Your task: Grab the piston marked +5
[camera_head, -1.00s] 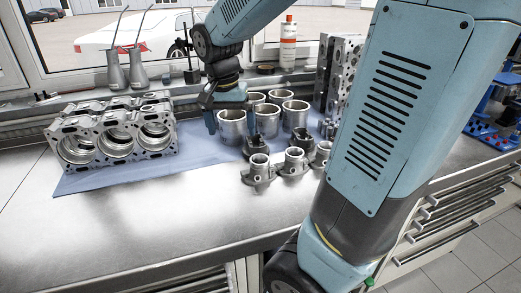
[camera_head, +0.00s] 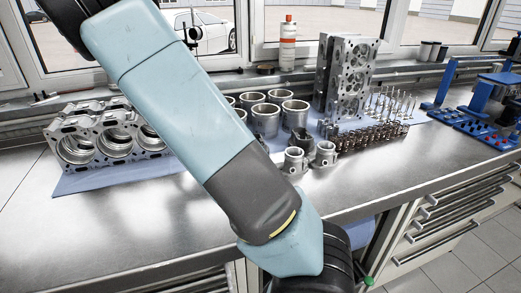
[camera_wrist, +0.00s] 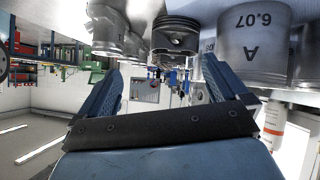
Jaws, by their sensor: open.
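My gripper (camera_wrist: 160,68) is open and empty in the wrist view, which is upside down with the bench along the top. A dark-topped piston (camera_wrist: 175,36) with ring grooves shows beyond the fingers, apart from them, near the middle. Pale metal parts (camera_wrist: 104,32) stand to its left. In the head view my arm hides my gripper. Two pistons (camera_head: 294,160) (camera_head: 325,153) show just right of my arm, at the front of the parts; others are hidden behind it. No +5 mark is readable in either view.
Grey cylinder liners (camera_head: 266,119) stand behind the pistons; one liner (camera_wrist: 255,55) marked "A 6.07" looms close in the wrist view. The engine block (camera_head: 105,135) is at left, a cylinder head (camera_head: 347,75) at back right, with valve springs (camera_head: 365,137) before it. The front bench is clear.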

